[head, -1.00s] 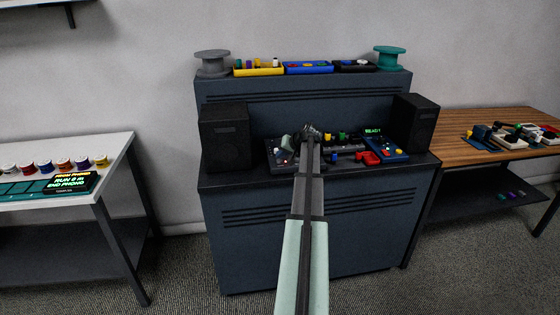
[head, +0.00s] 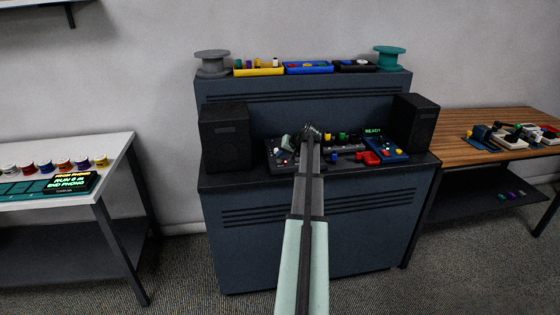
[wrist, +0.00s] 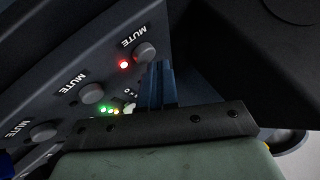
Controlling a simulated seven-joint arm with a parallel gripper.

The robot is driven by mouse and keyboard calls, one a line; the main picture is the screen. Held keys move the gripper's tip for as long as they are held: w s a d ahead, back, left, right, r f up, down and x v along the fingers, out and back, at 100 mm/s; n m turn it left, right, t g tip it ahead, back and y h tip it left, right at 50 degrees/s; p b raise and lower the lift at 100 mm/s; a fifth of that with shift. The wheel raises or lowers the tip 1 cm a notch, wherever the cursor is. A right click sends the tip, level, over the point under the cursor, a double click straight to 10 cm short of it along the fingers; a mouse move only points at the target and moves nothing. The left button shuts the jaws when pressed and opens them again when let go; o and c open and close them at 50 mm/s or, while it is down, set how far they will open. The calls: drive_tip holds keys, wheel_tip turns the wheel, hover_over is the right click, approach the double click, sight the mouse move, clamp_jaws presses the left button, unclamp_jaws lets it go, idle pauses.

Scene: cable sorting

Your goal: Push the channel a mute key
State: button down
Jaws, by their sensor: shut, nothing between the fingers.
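The dark mixer panel (head: 290,168) lies on the blue-grey desk, with my gripper (head: 311,131) over its left back part. In the wrist view, a row of round grey keys labelled MUTE runs diagonally: an upper key (wrist: 145,52), a middle key (wrist: 92,93) and a lower key (wrist: 43,131). A red light (wrist: 123,64) glows beside the upper key. No channel letter is legible, so I cannot tell which key is channel a. My gripper's fingers (wrist: 160,87) are shut and empty, just below the upper key in the picture. I cannot tell whether they touch it.
Black speakers stand left (head: 226,138) and right (head: 414,122) of the panel. A red item (head: 367,158) and a blue box (head: 388,150) are at right, below a green READY display (head: 373,131).

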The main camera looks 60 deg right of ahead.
sight(282, 161)
drive_tip(key=shift+f, duration=0.15)
idle(0.5)
drive_tip(key=shift+f, duration=0.35)
drive_tip(key=shift+r, duration=0.5)
idle(0.4)
drive_tip(key=shift+r, duration=3)
